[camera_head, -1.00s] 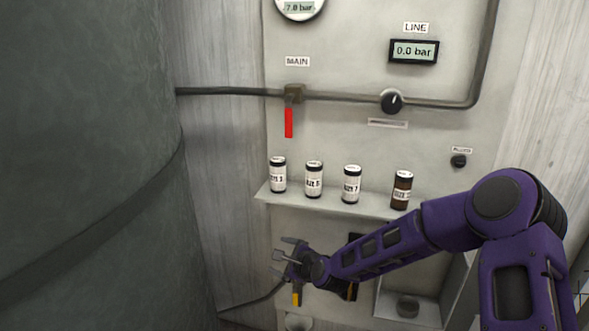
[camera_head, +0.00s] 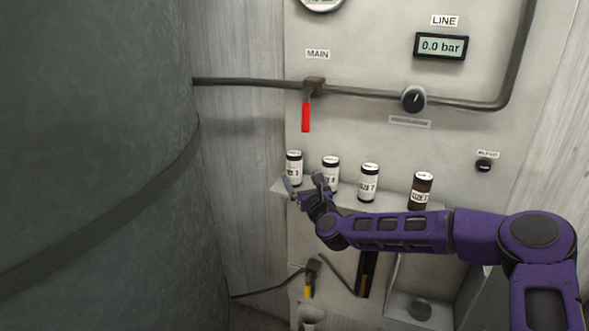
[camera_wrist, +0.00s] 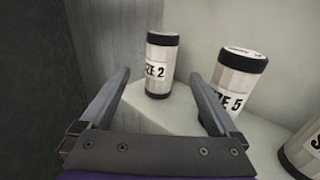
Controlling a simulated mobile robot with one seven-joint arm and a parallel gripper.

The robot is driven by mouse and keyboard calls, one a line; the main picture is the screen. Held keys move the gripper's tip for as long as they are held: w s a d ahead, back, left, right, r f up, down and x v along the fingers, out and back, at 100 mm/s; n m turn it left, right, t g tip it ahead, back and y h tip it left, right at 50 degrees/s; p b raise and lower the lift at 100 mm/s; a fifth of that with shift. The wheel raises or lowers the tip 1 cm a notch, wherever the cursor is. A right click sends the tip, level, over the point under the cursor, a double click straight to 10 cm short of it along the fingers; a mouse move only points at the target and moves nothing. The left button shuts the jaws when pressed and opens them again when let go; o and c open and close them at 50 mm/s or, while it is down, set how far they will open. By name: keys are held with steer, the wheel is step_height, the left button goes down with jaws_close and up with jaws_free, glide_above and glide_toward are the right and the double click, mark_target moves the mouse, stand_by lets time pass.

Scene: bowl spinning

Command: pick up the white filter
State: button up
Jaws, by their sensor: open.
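Three white canisters with black caps stand upright in a row on a narrow shelf, so more than one thing fits "white filter". The leftmost is marked SIZE 2 (camera_head: 293,168), and it shows upright in the wrist view (camera_wrist: 161,66). Next to it stands SIZE 5 (camera_head: 330,173), also in the wrist view (camera_wrist: 239,80). The third reads SIZE 7 (camera_head: 369,183). My gripper (camera_head: 305,184) is open and empty at shelf height, in front of the two leftmost canisters. In the wrist view SIZE 2 stands beyond the gap between my fingers, and the right finger overlaps SIZE 5.
A brown canister (camera_head: 421,191) stands at the right of the shelf (camera_head: 280,187). Above are a red-handled valve (camera_head: 306,116), a pipe and a black knob (camera_head: 413,99). Below are a yellow-handled valve (camera_head: 309,290) and an open box (camera_head: 437,285). A large dark tank (camera_head: 90,150) fills the left.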

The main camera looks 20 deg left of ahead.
mark_target(297, 168)
steer(key=x, duration=0.2)
steer(key=shift+w+a, duration=0.2)
steer(key=shift+w, duration=0.05)
steer(key=shift+r+p+x, duration=0.1)
steer(key=shift+p+x, duration=0.15)
steer(key=shift+x, duration=1.1)
steer(key=shift+r+p+x, duration=0.15)
steer(key=shift+p+x, duration=0.05)
steer(key=shift+x, duration=1.15)
steer(key=shift+w+d, duration=0.1)
steer(key=c, duration=1.5)
steer(key=shift+r, duration=0.1)
